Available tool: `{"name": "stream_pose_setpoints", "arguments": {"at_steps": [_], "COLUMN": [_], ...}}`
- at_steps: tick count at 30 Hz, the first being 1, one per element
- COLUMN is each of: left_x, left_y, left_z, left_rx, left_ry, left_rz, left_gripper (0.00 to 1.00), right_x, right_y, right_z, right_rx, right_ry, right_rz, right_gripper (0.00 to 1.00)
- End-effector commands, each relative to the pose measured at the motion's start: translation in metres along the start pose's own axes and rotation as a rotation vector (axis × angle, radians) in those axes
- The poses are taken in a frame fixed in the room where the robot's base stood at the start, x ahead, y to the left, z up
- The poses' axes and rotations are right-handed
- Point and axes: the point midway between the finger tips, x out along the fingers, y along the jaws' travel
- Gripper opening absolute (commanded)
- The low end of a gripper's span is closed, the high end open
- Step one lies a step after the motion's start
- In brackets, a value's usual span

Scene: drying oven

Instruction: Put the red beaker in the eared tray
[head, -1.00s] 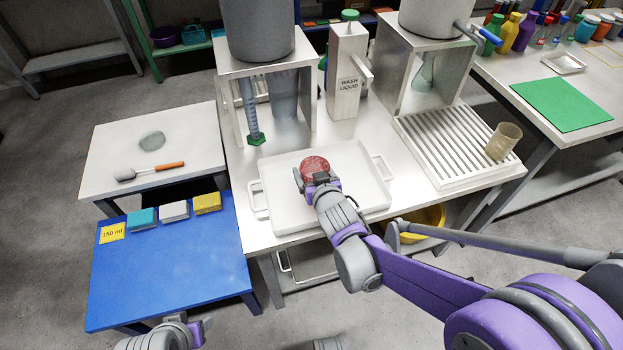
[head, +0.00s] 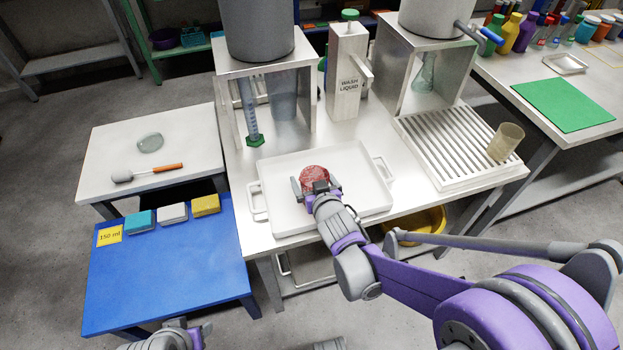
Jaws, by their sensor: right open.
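The red beaker (head: 314,173) stands inside the white eared tray (head: 277,214), left of the tray's middle. The tray lies on the steel table and has a loop handle on each side. My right gripper (head: 315,188) is at the near side of the beaker, its fingers open and spread. The gripper's body hides the beaker's lower near part, so I cannot tell whether a finger touches it. My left gripper (head: 200,333) shows only in part at the bottom edge, away from the tray, and its jaw state is unclear.
A wash liquid dispenser (head: 347,75) and two steel stands are behind the tray. A slatted drying rack (head: 452,150) with a tan beaker (head: 505,142) is to the right. A blue table (head: 165,270) with coloured blocks is at the left, mostly clear.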

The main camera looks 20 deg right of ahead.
Motion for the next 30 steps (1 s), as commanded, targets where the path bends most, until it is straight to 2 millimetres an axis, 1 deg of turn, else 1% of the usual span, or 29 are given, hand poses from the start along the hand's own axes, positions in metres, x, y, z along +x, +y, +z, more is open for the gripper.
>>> {"name": "stream_pose_setpoints", "arguments": {"at_steps": [5, 9, 15, 18, 21, 25, 28, 30], "left_x": [-0.009, -0.019, -0.030, -0.034, -0.036, -0.037, -0.036, -0.036], "left_y": [0.000, 0.000, 0.000, 0.000, 0.000, 0.000, 0.000, 0.000], "left_z": [-0.003, -0.006, -0.010, -0.012, -0.013, -0.013, -0.013, -0.013], "left_rx": [0.000, 0.000, 0.000, 0.000, 0.000, 0.000, 0.000, 0.000], "left_ry": [0.003, 0.007, 0.011, 0.013, 0.013, 0.013, 0.013, 0.013], "left_rz": [0.000, 0.000, 0.000, 0.000, 0.000, 0.000, 0.000, 0.000], "left_gripper": [0.50, 0.50, 0.50, 0.50, 0.50, 0.50, 0.50, 0.50], "right_x": [-0.028, -0.060, -0.099, -0.111, -0.118, -0.121, -0.128, -0.139], "right_y": [0.000, 0.000, 0.000, 0.000, 0.000, 0.001, 0.009, 0.019], "right_z": [-0.003, -0.003, -0.003, -0.002, -0.001, 0.000, 0.005, 0.015], "right_rx": [0.000, 0.000, 0.000, 0.000, 0.000, 0.000, 0.001, 0.003], "right_ry": [0.001, 0.001, 0.000, 0.000, 0.000, -0.004, -0.053, -0.130], "right_rz": [0.000, 0.000, 0.000, 0.000, 0.000, 0.002, 0.026, 0.057], "right_gripper": [1.00, 1.00, 1.00, 1.00, 1.00, 1.00, 1.00, 1.00]}}
